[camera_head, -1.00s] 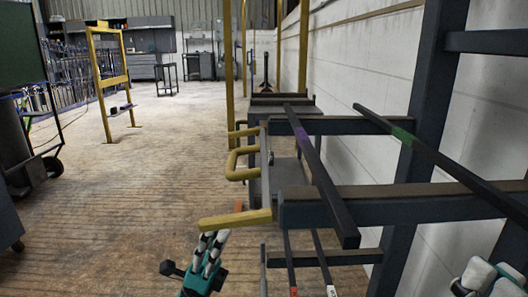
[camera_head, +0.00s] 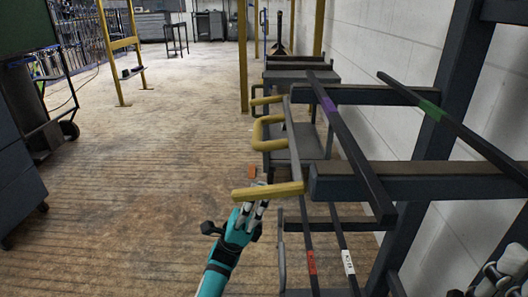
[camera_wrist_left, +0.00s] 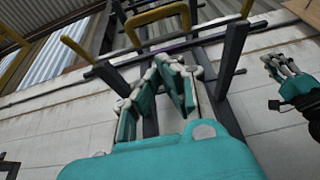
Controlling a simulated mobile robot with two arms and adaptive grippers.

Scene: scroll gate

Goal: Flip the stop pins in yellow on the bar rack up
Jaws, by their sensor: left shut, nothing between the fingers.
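The bar rack's near arm (camera_head: 420,181) carries a yellow stop pin (camera_head: 268,191) at its left end. The pin lies nearly level, pointing left. A second yellow pin (camera_head: 265,100) sticks out level at the farther arm. My left gripper (camera_head: 258,205) is shut and empty, its fingertips just below the near pin; I cannot tell whether they touch. In the left wrist view its fingers (camera_wrist_left: 168,72) are close together, with a yellow pin (camera_wrist_left: 75,48) to the upper left. My right gripper (camera_head: 508,272) is partly cut off at the lower right; it also shows in the wrist view (camera_wrist_left: 282,66).
A purple-marked bar (camera_head: 350,145) and a green-marked bar (camera_head: 455,130) lie across the rack arms. A yellow loop handle (camera_head: 262,133) stands between the pins. Lower bars have red and white labels. Open wooden floor (camera_head: 150,160) lies left; a white wall stands right.

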